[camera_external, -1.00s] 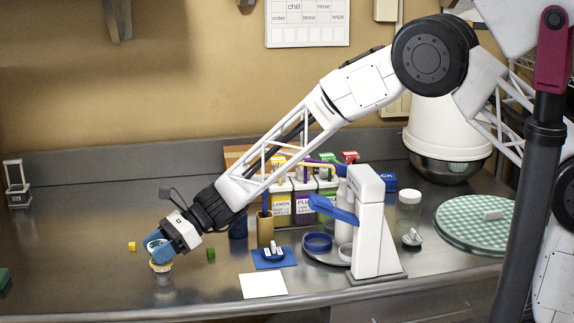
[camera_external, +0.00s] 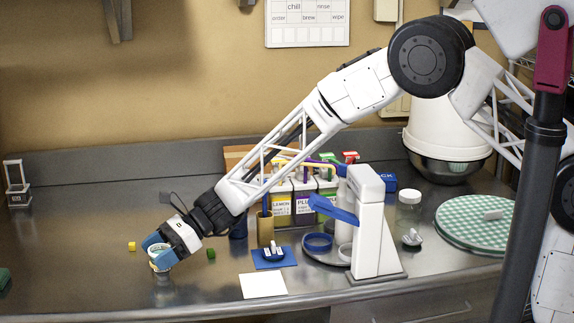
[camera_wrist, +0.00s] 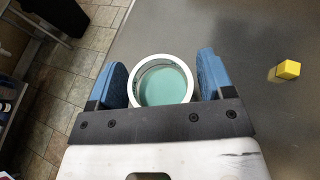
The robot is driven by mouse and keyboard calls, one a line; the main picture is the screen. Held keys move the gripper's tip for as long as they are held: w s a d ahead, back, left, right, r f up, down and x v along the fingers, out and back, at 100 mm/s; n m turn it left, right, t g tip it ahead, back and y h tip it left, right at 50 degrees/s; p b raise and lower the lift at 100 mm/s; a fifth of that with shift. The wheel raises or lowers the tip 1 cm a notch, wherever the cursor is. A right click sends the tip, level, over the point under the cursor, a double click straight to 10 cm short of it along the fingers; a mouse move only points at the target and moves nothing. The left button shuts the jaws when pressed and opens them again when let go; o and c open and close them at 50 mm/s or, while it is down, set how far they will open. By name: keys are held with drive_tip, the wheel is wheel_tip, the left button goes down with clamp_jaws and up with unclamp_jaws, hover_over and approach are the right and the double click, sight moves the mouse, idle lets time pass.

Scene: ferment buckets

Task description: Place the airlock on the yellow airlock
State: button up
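My gripper (camera_external: 162,254) is low over the left part of the counter, pointing down and tilted. Its two blue fingers stand on either side of a round, open-topped cup (camera_external: 160,266). In the wrist view the cup (camera_wrist: 133,92) has a white rim and a teal inside, between the fingers, with a thin gap at the right finger. Firm contact is not clear. I cannot tell for certain which thing is the airlock. White containers with coloured tops stand at the back; one has a yellow LEMON label (camera_external: 281,208).
A yellow cube (camera_external: 132,246) and green cube (camera_external: 211,254) lie near my gripper. A blue mat (camera_external: 287,259) holds a small blue-and-white piece; a white card (camera_external: 263,285) lies in front. A white stand (camera_external: 370,240) with a blue lever is to the right. The left counter is mostly clear.

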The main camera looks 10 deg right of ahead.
drive_tip(key=shift+r, duration=0.1)
drive_tip(key=shift+r, duration=0.45)
drive_tip(key=v, duration=0.7)
drive_tip(key=shift+w+d, duration=0.15)
drive_tip(key=shift+d, duration=0.1)
drive_tip(key=shift+r, duration=0.15)
idle(0.4)
drive_tip(key=s+d+r+n+t+h, duration=0.1)
drive_tip(key=s+d+r+n+h, duration=0.15)
drive_tip(key=d+r, duration=0.55)
drive_tip(key=s+d+r+n+t+h, duration=0.1)
drive_tip(key=s+d+r+n, duration=0.3)
drive_tip(key=d, duration=0.9)
drive_tip(key=s+d+r+n+t+h, duration=0.15)
drive_tip(key=d+r+n, duration=0.25)
drive_tip(key=d+r, duration=0.45)
drive_tip(key=s+d+f+n+t+h, duration=0.1)
drive_tip(key=s+d, duration=0.3)
drive_tip(key=d, duration=0.7)
drive_tip(key=s+d+f+n+t+h, duration=0.1)
drive_tip(key=s+d+f+h, duration=0.2)
drive_tip(key=d, duration=0.9)
drive_tip(key=s+d+f+n+t+h, duration=0.1)
drive_tip(key=s+d+t+h, duration=0.1)
drive_tip(key=d, duration=1)
drive_tip(key=s+h, duration=0.1)
drive_tip(key=s, duration=0.1)
drive_tip(key=shift+s+d+f+h, duration=0.2)
drive_tip(key=shift+s+f+h, duration=0.15)
drive_tip(key=shift+f+h, duration=0.05)
